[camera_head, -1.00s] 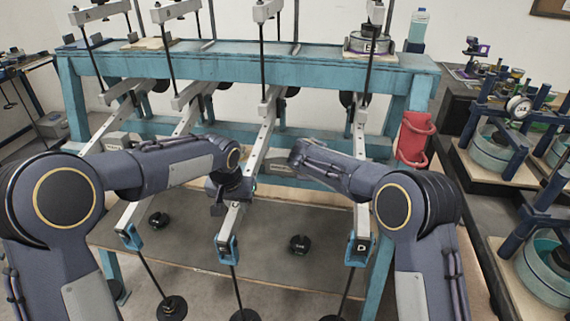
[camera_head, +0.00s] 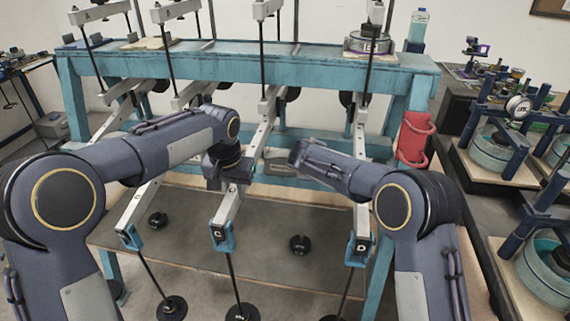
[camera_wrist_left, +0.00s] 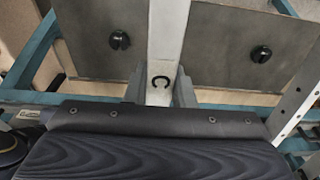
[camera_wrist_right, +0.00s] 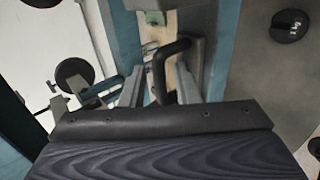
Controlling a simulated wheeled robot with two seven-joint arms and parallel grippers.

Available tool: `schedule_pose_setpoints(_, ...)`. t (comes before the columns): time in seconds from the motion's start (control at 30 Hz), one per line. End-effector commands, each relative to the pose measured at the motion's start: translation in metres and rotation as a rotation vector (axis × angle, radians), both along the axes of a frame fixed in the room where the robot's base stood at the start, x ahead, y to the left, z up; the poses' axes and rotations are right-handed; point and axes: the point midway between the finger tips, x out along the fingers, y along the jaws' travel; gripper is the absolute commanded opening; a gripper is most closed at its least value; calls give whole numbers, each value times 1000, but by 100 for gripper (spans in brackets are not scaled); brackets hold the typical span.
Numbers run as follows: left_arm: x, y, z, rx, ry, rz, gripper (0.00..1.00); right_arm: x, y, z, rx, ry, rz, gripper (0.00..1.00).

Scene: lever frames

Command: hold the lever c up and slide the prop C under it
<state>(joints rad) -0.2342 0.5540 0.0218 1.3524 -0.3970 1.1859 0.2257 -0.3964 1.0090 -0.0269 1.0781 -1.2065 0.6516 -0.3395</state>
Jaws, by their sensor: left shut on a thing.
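Lever c (camera_head: 228,207) is the pale bar with a blue end clip marked C. My left gripper (camera_head: 232,172) is shut on it and holds it up; in the left wrist view its fingers (camera_wrist_left: 160,92) stand on both sides of the bar beside the letter C. A grey block (camera_head: 282,167) on the lower blue beam, right of lever c, appears to be prop C; its letter is unreadable. My right gripper (camera_head: 297,152) is beside this block. In the right wrist view its fingers (camera_wrist_right: 160,88) are apart, with a black bent handle (camera_wrist_right: 172,62) between them. Their contact is unclear.
Lever D (camera_head: 361,215) hangs to the right, another lever (camera_head: 140,210) to the left. Weights hang on rods below the lever ends. A grey board (camera_head: 270,250) with loose black weights lies beneath. A red container (camera_head: 413,140) hangs at the frame's right post.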

Motion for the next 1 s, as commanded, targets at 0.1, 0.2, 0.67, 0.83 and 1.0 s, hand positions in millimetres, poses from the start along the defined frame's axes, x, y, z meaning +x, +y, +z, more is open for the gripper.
schedule_pose_setpoints(0.1,4,1,10,0,-7,2,0,0,-3,-3,-4,7,-5,31)
schedule_pose_setpoints(0.2,3,1,15,2,5,1,0,0,-3,-3,-4,7,-5,31)
schedule_pose_setpoints(0.67,0,1,37,10,58,2,0,0,-3,-4,-6,7,-5,31)
schedule_pose_setpoints(0.83,-2,1,44,12,79,1,0,0,-4,-5,-6,7,-5,31)
schedule_pose_setpoints(1.0,-4,1,46,12,89,1,0,0,-4,-5,-6,7,-6,31)
